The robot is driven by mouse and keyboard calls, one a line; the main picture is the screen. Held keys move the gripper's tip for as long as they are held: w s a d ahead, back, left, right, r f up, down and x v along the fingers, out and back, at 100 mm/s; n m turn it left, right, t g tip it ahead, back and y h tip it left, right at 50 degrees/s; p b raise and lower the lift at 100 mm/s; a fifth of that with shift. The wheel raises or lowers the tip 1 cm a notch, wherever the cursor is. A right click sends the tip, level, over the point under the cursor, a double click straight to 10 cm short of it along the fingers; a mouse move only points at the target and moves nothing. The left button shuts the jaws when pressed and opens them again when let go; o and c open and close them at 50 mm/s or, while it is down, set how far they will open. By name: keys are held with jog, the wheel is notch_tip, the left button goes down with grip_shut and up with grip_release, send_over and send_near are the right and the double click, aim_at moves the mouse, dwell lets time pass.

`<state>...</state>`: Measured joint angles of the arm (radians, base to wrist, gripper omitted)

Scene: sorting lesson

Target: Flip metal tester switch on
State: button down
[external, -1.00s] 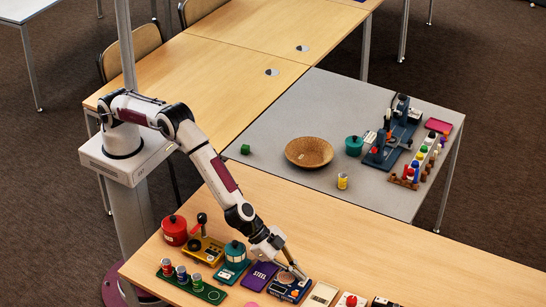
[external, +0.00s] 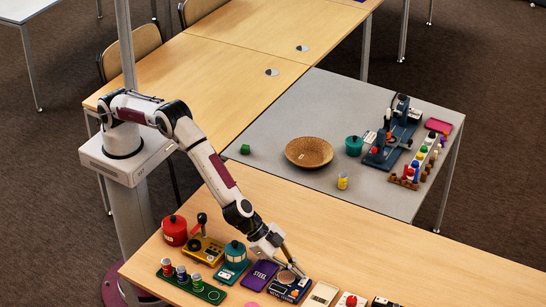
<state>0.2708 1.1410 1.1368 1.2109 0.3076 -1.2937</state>
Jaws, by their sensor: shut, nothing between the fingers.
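The metal tester (external: 289,289) is a dark blue box with a round pale pad on top, on the near wooden table. Its switch is too small to make out. My gripper (external: 302,275) is shut and empty, pointing down at the far right part of the tester. I cannot tell whether the fingertips touch it.
Left of the tester lie a purple steel plate (external: 261,274), a teal device (external: 233,265), a green tray with cans (external: 209,293), a yellow device (external: 205,250) and a red pot (external: 174,230). A beige box (external: 321,294) and a red-button box (external: 350,300) stand right.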

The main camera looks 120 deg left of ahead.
jog(key=shift+d+r, duration=0.2)
jog(key=shift+r, duration=1)
jog(key=a+v, duration=0.1)
jog(key=v, duration=0.8)
jog(key=shift+s+d+r, duration=0.3)
jog(key=shift+d, duration=0.25)
jog(key=shift+a+r, duration=0.15)
jog(key=shift+a, duration=0.5)
jog(key=shift+w, duration=0.15)
jog(key=shift+x, duration=4.85)
jog(key=shift+a+f, duration=0.2)
jog(key=shift+f, duration=0.9)
jog(key=shift+a+f, duration=0.15)
jog(key=shift+f, duration=0.9)
